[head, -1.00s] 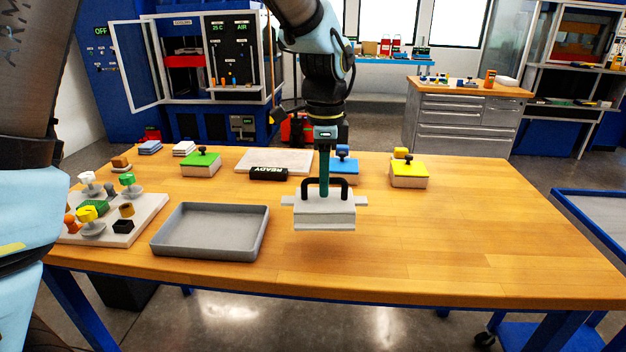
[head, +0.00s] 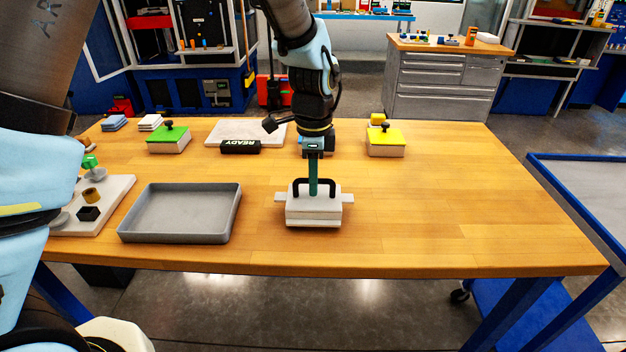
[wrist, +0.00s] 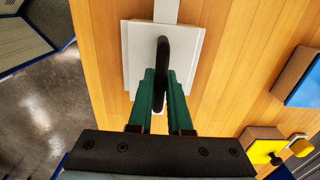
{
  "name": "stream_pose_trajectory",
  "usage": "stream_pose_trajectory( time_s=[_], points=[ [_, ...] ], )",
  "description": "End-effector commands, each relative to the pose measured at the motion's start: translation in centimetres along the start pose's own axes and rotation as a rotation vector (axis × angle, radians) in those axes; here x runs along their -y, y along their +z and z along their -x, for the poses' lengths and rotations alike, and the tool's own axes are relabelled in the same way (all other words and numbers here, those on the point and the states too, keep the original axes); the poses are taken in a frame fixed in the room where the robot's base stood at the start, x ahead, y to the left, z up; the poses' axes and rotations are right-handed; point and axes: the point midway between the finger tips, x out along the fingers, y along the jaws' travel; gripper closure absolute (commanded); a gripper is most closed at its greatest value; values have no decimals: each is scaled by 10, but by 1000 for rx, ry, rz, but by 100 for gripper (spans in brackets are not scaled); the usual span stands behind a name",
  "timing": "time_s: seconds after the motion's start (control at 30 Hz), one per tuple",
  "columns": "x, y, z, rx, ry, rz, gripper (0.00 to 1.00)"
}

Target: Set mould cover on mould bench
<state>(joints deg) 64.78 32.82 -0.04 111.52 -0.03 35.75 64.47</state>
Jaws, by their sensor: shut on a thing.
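The mould cover (head: 313,212) is a pale grey-white block with side tabs and a black arched handle. My gripper (head: 314,188) is shut on the handle from above, its green fingers pointing down. The cover is level, over the front middle of the wooden bench (head: 440,215). It is at or just above the top; I cannot tell whether it touches. In the wrist view the handle (wrist: 163,70) stands between the green fingers (wrist: 163,90), with the cover (wrist: 140,60) beyond and wood around it.
A grey tray (head: 180,238) lies left of the cover. Behind are a green-topped block (head: 168,135), a black READY sign (head: 240,147), a pale slab (head: 270,128) and a yellow-topped block (head: 386,137). The bench's right side is clear. A blue-framed cart (head: 570,190) stands right.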

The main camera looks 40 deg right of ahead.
Motion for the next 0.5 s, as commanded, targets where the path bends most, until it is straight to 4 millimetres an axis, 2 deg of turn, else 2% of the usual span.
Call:
stream_pose_trajectory(
  time_s=[0.13,0.47,0.5],
  points=[
    [0,0,-8,-1,-2,-1,100],
    [1,0,-11,-1,-3,0,100],
    [0,0,-12,0,-1,0,82]
  ],
)
